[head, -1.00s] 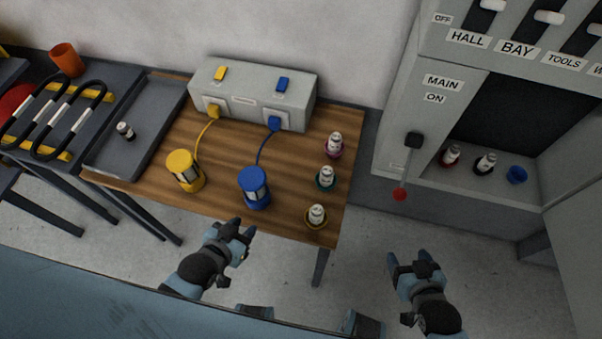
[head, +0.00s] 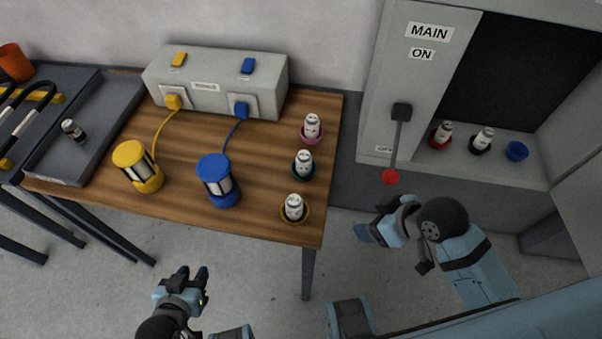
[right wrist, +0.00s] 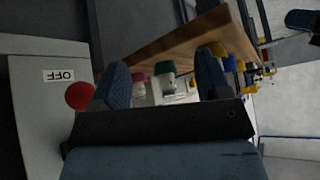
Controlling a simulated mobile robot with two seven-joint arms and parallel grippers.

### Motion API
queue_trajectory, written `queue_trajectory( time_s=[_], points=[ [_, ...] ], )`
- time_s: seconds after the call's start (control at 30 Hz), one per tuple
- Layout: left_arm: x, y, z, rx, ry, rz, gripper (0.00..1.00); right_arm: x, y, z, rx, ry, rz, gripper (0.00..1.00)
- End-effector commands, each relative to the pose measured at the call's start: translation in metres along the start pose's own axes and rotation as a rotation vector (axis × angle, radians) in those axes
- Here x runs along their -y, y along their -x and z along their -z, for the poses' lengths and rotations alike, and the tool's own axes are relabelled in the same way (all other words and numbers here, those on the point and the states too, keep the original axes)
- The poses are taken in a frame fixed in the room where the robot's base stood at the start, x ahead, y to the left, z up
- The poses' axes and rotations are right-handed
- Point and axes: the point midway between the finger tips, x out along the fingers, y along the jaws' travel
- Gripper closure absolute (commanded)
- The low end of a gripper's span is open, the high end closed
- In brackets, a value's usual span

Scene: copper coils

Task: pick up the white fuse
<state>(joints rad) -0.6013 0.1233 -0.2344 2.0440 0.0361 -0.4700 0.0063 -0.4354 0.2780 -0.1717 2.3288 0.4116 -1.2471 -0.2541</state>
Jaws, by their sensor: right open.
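Several white fuses with dark markings stand upright in coloured cups; I cannot tell which one the task means. On the table's right side, one is in a pink cup (head: 312,127), one in a teal cup (head: 303,164), one in a yellow cup (head: 294,208). In the cabinet, one is in a red cup (head: 442,134) and one in a black cup (head: 482,140). A dark-bodied fuse (head: 74,130) with a white label is in the grey tray. My right gripper (head: 371,219) is open and empty, right of the table. My left gripper (head: 192,272) is open and empty, before the table.
A lever with a red knob (head: 391,177) hangs from the cabinet panel. An empty blue cup (head: 517,151) is on the cabinet shelf. Yellow (head: 129,153) and blue (head: 214,167) coils, wired to a grey box (head: 215,98), stand on the wooden table. The floor before the table is clear.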

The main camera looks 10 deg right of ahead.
Motion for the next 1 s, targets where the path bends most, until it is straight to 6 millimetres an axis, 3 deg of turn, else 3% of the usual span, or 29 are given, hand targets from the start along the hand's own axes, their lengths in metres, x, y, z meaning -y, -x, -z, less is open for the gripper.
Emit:
queue_trajectory(
  time_s=[0.2, 0.4, 0.57, 0.67, 1.0],
  points=[
    [-0.002, -0.004, -0.004, 0.001, 0.012, -0.001, 0.64, -0.013, -0.015, 0.048, -0.209, 0.219, 0.187, 0.30],
    [-0.002, -0.004, -0.006, 0.003, 0.014, -0.001, 0.64, -0.041, -0.013, 0.094, -0.426, 0.313, 0.275, 0.30],
    [-0.002, -0.003, -0.007, 0.004, 0.013, -0.001, 0.64, -0.057, -0.009, 0.111, -0.509, 0.323, 0.286, 0.30],
    [-0.001, -0.002, -0.007, 0.005, 0.009, -0.001, 0.64, -0.057, -0.014, 0.117, -0.525, 0.321, 0.287, 0.30],
    [0.002, 0.001, -0.004, 0.001, -0.009, 0.001, 0.64, -0.034, -0.066, 0.144, -0.525, 0.319, 0.289, 0.30]
  ],
)
